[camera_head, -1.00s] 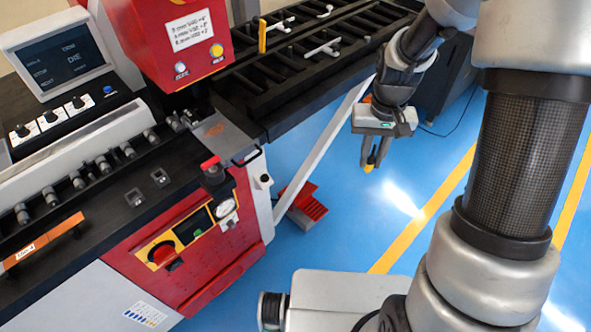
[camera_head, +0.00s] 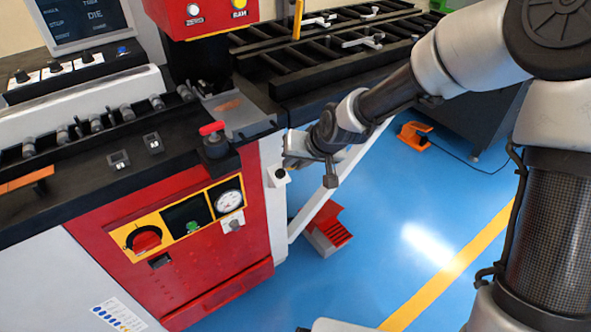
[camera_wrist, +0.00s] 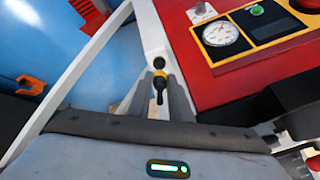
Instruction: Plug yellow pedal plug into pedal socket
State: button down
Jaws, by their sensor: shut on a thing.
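The yellow pedal plug (camera_wrist: 159,88), with a dark body, is between the two grey fingers of my gripper (camera_wrist: 162,92) in the wrist view. My gripper is shut on it. The pedal socket (camera_wrist: 158,63) is a dark round fitting on a white panel, just beyond the plug in that view. In the head view the socket (camera_head: 280,173) sits on the white side of the machine, right of the red front. My gripper (camera_head: 289,162) is right beside it there, and the plug is hidden. I cannot tell whether plug and socket touch.
A red foot pedal (camera_head: 325,232) stands on the blue floor below. An orange pedal (camera_head: 415,136) with a black cable lies farther back. A white diagonal brace (camera_head: 335,190) runs close under my arm. The red-handled knob (camera_head: 213,143) and pressure gauge (camera_head: 229,201) are to the left.

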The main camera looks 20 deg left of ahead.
jog(key=shift+d+r, duration=0.1)
jog(key=b+x, duration=0.2)
jog(key=shift+f, duration=0.4)
jog(key=shift+b+x, duration=1.45)
jog(key=shift+x, duration=0.15)
jog(key=shift+w+r, duration=0.1)
jog(key=shift+b+x, duration=1.05)
jog(key=shift+x, duration=0.3)
jog(key=c, duration=1.5)
grip_release()
jog(key=shift+c, duration=0.2)
jog(key=shift+r, duration=0.1)
